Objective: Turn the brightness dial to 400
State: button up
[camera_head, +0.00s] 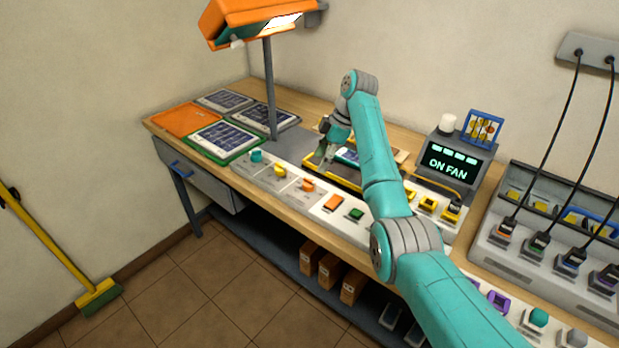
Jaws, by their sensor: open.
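Three knobs sit in a row on the pale control strip (246,167) along the bench front: a teal knob (257,156), a yellow knob (281,170) and an orange knob (308,185). Their labels and scales are too small to read, so I cannot tell which is the brightness dial or its setting. My gripper (323,160) is open and points down, behind and to the right of the knobs, over the yellow-edged tray. It appears apart from the knobs. My arm hides part of the strip and tray.
An orange lamp (262,18) on a grey post (270,85) rises left of my gripper. Orange (333,202) and green (356,213) buttons follow along the strip. A charger with cables (530,248) stands right.

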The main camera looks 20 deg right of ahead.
aim_at(309, 184)
jog(key=x, duration=0.8)
jog(key=shift+f, duration=0.3)
jog(key=c, duration=1.1)
